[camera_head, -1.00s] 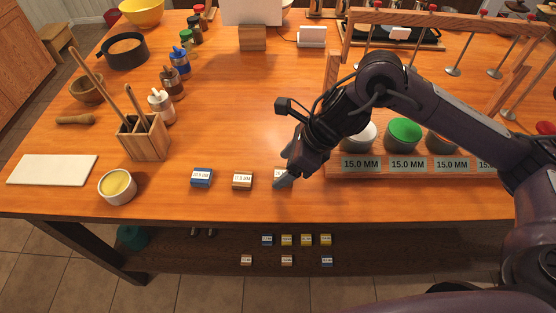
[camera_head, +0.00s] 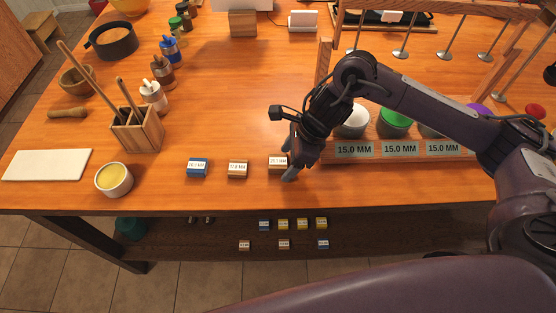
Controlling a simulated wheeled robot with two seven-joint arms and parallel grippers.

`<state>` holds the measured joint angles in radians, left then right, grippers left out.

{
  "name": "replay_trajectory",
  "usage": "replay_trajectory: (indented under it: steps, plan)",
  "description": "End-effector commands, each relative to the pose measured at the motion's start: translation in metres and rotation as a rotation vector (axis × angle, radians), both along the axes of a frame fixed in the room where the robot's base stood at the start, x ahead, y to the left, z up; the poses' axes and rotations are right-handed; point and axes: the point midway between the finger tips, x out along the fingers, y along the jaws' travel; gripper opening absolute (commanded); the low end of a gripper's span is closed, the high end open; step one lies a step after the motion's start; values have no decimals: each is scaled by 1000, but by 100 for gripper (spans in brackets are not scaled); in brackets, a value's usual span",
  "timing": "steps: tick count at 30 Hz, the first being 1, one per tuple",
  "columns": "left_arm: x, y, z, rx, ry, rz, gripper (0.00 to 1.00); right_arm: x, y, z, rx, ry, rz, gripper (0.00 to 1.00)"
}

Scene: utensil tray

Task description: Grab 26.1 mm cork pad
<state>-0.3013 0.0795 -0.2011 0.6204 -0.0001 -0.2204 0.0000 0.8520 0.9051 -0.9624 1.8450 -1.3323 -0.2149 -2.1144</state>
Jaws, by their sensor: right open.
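Three small labelled pads lie in a row near the table's front edge: a blue one (camera_head: 197,168), a brown one (camera_head: 237,170) and another brown one (camera_head: 277,165) at the right. The labels are too small to read surely, though the right one seems to begin with 26. My right gripper (camera_head: 287,166) is at the right brown pad, with its fingers open around or beside it. I cannot tell whether they touch it. The pad's right end is partly hidden by the gripper. My left gripper is not in view.
A rack (camera_head: 365,167) with several 15.0 MM labels stands right of my right gripper. A utensil holder (camera_head: 138,131), a yellow-filled bowl (camera_head: 114,180) and a white board (camera_head: 47,165) are at the left. A lower shelf (camera_head: 180,238) holds several small pads.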

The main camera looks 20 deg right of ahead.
Motion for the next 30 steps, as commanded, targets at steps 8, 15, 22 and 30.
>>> replay_trajectory:
  steps: [8,15,22,30]
  plan:
    - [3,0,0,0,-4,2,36,0,0,0,0,0,-1,50]
    - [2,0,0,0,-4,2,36,0,0,0,0,0,-1,20]
    - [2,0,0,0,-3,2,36,0,0,1,0,-1,-1,19]
    - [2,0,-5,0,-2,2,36,2,0,19,2,-5,0,19]
